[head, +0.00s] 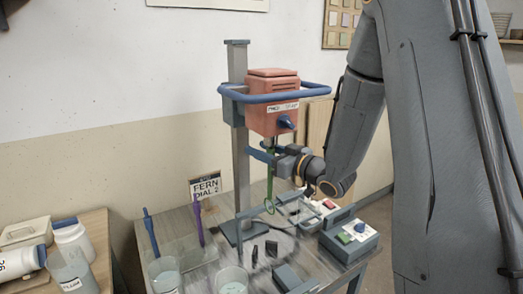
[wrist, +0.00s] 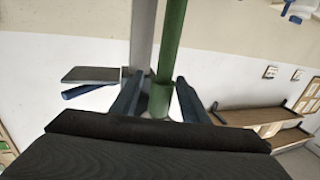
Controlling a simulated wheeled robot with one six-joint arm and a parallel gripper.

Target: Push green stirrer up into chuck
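The green stirrer (head: 271,165) hangs roughly upright under the red mixer head (head: 273,105), with a loop at its lower end. Its upper end is close below the mixer head; the chuck is small and I cannot tell whether the stirrer sits in it. My gripper (head: 265,154) is at the stirrer's upper shaft, reaching in from the right. In the wrist view the green shaft (wrist: 171,50) stands between the two blue fingers of my gripper (wrist: 161,78). The fingers look spread around it, with narrow gaps beside the shaft.
A grey column (head: 239,140) and blue guard ring (head: 260,95) are close to my gripper. A control box (head: 349,241) stands on the table at right. Blue (head: 151,232) and purple (head: 198,222) stirrers stand at left by a "FERN DIAL 2" card (head: 205,186).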

